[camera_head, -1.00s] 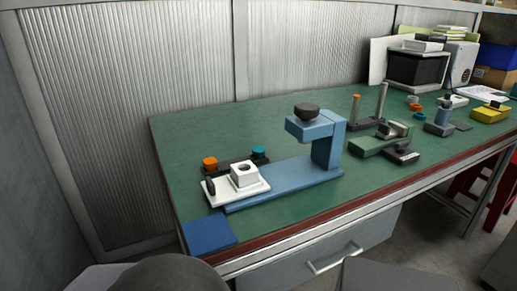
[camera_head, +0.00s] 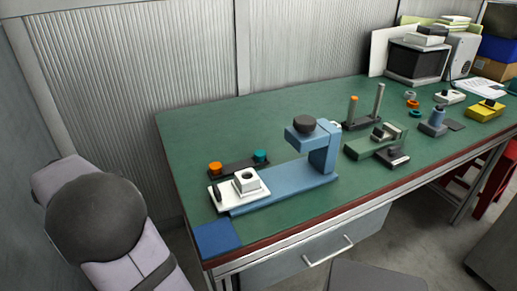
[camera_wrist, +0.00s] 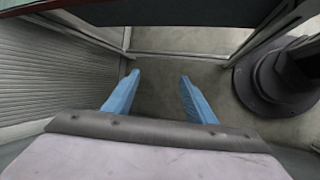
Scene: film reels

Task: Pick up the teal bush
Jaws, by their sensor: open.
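A small teal bush (camera_head: 261,156) stands at the right end of a dark holder (camera_head: 238,166) on the green bench, behind the blue press. An orange bush (camera_head: 215,168) stands at the holder's left end. A smaller teal ring (camera_head: 415,113) lies farther right on the bench. My gripper (camera_wrist: 157,88) shows in the wrist view, with its two blue fingers apart and nothing between them. Bare floor lies beyond the fingers. In the head view the fingers are not visible; only part of my arm shows at lower left, away from the bench.
The blue press (camera_head: 290,187) rises near the teal bush, with a white fixture (camera_head: 240,190) at its left. A two-post stand (camera_head: 362,122) and a green vise (camera_head: 377,143) stand to the right. The bench's back left is clear.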

